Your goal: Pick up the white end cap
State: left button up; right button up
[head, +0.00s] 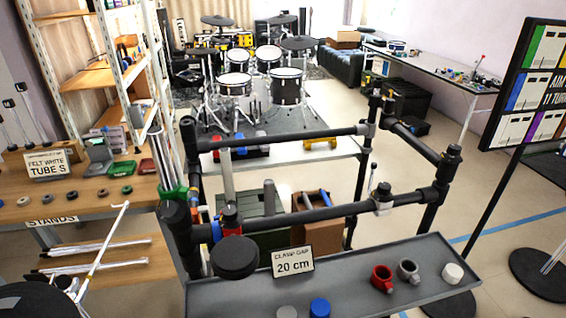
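A small white end cap (453,273) stands on the right part of the grey tray (400,302) at the front. It looks like a short cylinder, with a grey clamp (408,270) and a red clamp (382,278) to its left. A blue cap (320,307) and a pale grey cap (286,312) are at the tray's front edge, partly cut off by the picture's bottom. Neither of my grippers shows in the head view.
A black tube rack (330,217) rises behind the tray, with a round black pad (235,257) at its front left. A "CLAMP GAP 20 cm" sign (293,262) stands by the tray. A wooden shelf bench (90,195) is at left, a black board stand (497,190) at right.

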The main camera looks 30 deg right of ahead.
aim_at(452, 274)
jog(key=z, duration=2.25)
jog(key=u, duration=2.1)
jog(key=l, duration=0.45)
jog(key=k+l, duration=0.1)
jog(key=l, duration=0.35)
jog(key=k+l, duration=0.1)
jog(key=l, duration=0.35)
jog(key=u, duration=0.05)
